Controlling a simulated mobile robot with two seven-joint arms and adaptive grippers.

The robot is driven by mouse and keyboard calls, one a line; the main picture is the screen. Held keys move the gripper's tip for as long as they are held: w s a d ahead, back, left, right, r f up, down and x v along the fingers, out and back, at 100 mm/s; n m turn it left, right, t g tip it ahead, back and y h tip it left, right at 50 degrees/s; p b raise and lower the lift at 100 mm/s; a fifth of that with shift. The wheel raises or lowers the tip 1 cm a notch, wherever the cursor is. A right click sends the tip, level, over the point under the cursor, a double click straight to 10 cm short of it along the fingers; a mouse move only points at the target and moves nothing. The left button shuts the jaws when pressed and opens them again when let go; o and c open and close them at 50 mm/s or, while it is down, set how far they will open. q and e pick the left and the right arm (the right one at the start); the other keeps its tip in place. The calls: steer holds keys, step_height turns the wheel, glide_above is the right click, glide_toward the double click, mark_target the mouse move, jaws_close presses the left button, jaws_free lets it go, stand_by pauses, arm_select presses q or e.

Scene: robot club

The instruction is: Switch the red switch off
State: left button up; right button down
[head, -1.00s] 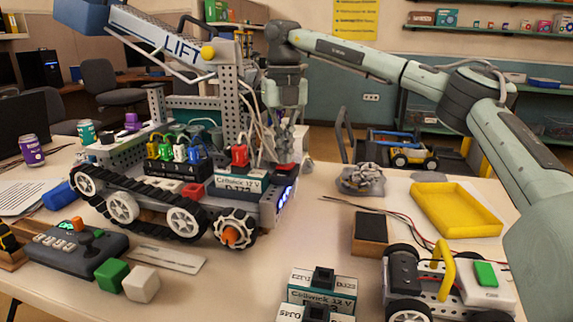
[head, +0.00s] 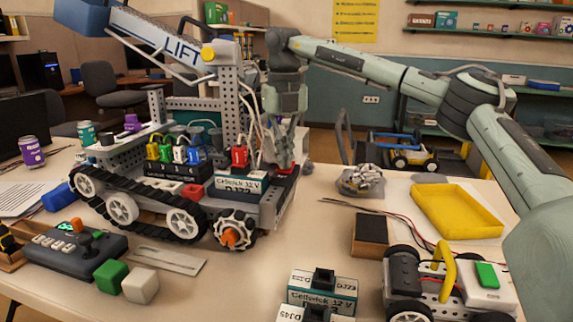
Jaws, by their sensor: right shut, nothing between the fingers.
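The red switch (head: 287,170) sits on a dark block at the rear right corner of the tracked robot (head: 180,215). My right gripper (head: 283,162) points down with its fingers shut and empty. Its fingertips are at the red switch and cover part of it; I cannot tell whether they still press on it. No blue lights glow on the robot's side panel below the switch. My left gripper is not in view.
A red plug (head: 239,157) and several coloured plugs stand beside a battery (head: 240,184) on the robot. The lift arm (head: 165,35) rises behind. A yellow tray (head: 457,212) and a small wheeled robot (head: 445,285) are at right.

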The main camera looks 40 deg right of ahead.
step_height(320, 180, up, 2)
steer(key=shift+r+p, duration=0.2)
steer(key=shift+p, duration=0.7)
steer(key=shift+r+p, duration=0.85)
steer(key=shift+r, duration=1.4)
